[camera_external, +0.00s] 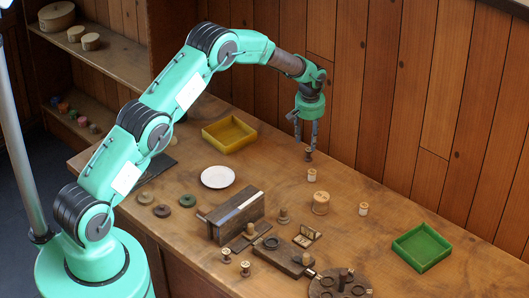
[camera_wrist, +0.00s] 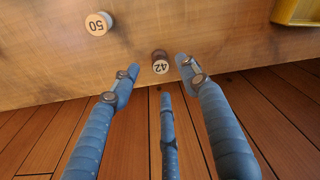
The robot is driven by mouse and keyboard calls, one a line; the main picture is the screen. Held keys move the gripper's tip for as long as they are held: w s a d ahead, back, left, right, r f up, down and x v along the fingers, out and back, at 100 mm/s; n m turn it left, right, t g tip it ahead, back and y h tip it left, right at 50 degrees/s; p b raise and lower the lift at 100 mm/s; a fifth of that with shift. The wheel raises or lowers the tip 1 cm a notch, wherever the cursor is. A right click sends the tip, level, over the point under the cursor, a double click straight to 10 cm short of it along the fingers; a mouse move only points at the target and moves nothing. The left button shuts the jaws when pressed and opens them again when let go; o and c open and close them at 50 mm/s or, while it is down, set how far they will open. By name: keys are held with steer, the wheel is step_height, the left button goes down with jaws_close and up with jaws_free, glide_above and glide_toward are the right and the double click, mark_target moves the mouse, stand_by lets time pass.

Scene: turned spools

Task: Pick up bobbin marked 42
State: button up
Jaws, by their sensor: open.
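My gripper points down, open and empty. In the wrist view the bobbin lies between the tips of two blue fingers, with a third finger below it in the picture. I cannot tell whether the fingertips reach down to its height.
A yellow tray (camera_external: 229,134) and white plate (camera_external: 217,177) are left, a round wooden box (camera_external: 321,203) and green tray (camera_external: 421,247) right. The plank wall (camera_external: 375,80) rises close behind. Bare table surrounds the bobbin.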

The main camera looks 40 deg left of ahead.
mark_target(309, 149)
steer(key=shift+w+f, duration=0.15)
steer(key=shift+f, duration=0.85)
steer(key=shift+w+a+f, duration=0.15)
steer(key=shift+w+f, duration=0.05)
steer(key=shift+f, duration=1.1)
steer(key=shift+w+a+f, duration=0.1)
steer(key=shift+w+f, duration=0.1)
steer(key=shift+f, duration=1.05)
steer(key=shift+c, duration=0.3)
steer(key=c, duration=0.8)
